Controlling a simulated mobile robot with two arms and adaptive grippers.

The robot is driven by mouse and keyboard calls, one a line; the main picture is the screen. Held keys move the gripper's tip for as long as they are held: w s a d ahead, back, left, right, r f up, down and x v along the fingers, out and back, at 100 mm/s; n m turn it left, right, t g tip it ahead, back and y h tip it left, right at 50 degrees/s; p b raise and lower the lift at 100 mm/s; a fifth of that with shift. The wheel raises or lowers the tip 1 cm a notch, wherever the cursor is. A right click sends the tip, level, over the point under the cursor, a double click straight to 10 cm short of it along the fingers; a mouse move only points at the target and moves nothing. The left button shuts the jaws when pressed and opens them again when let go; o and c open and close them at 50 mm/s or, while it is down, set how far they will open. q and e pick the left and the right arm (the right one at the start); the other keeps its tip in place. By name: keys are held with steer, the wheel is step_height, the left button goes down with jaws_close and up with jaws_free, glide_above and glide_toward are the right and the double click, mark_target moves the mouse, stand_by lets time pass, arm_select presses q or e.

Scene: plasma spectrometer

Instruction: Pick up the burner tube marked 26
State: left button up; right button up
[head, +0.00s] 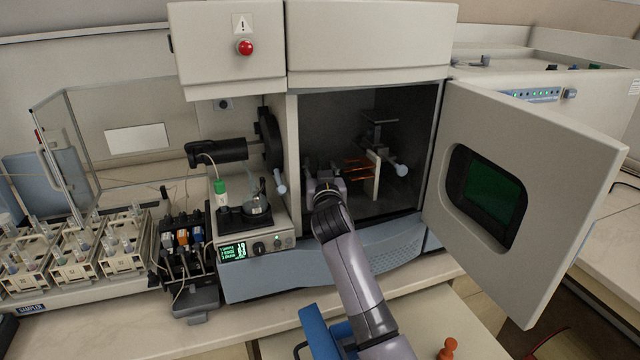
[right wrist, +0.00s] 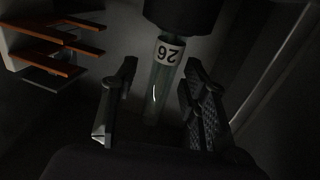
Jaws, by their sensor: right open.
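The burner tube marked 26 (right wrist: 156,88) is a clear glass tube with a white label, hanging below a dark cylindrical holder (right wrist: 182,14) in the right wrist view. The label reads upside down there. My right gripper (right wrist: 159,72) is open, with one finger on each side of the tube and visible gaps to it. In the head view my right gripper (head: 325,185) reaches into the open chamber (head: 400,110) of the spectrometer. The tube cannot be made out in the head view. My left gripper is not in view.
The chamber door (head: 540,190) stands open to the right. Copper-coloured bars (head: 358,168) jut out inside the chamber, also visible at left in the right wrist view (right wrist: 50,40). A pump unit (head: 255,232) and sample racks (head: 75,260) stand left of the chamber.

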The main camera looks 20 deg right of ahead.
steer(key=shift+c, duration=0.3)
jaws_close()
steer(key=shift+r, duration=0.1)
stand_by(0.4)
